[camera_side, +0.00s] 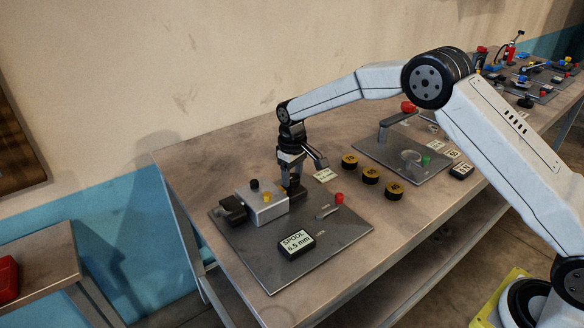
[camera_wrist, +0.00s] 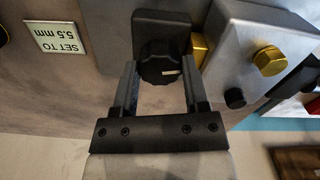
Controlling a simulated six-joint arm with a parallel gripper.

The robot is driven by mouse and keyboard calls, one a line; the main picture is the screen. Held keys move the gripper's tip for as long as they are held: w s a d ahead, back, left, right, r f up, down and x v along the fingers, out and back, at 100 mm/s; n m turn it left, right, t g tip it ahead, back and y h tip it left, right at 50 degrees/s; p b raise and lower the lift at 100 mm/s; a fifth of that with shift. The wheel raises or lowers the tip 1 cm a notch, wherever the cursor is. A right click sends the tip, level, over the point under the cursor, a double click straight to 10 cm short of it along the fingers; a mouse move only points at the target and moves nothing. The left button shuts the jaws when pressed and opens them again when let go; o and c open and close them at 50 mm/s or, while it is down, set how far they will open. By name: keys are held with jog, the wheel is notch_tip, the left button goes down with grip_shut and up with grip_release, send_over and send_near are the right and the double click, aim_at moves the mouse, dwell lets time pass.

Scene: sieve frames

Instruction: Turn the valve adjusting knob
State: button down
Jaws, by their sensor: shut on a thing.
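The valve adjusting knob (camera_wrist: 162,64) is black and ribbed, with a white mark pointing right in the wrist view. It sits in front of a dark block beside the grey valve body (camera_wrist: 240,45), with a brass fitting (camera_wrist: 198,48) between. The valve body also shows in the side view (camera_side: 266,207), on a dark metal plate (camera_side: 330,238). My gripper (camera_wrist: 161,75) is shut on the knob, one finger on each side. In the side view my gripper (camera_side: 291,185) points down at the valve's right end, where the knob cannot be made out clearly.
A sign (camera_side: 297,243) reading SPOOL 6.5 mm lies on the plate, near a red knob (camera_side: 339,198). A card (camera_wrist: 55,38) reads SET TO 5.5 mm. Several black and yellow discs (camera_side: 370,176) and a second plate (camera_side: 401,150) lie to the right.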

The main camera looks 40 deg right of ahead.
aim_at(293, 177)
jog(key=shift+n, duration=0.6)
jog(key=shift+c, duration=0.5)
grip_release()
jog(key=shift+r, duration=0.15)
jog(key=shift+r, duration=3.8)
jog(key=shift+s, duration=0.1)
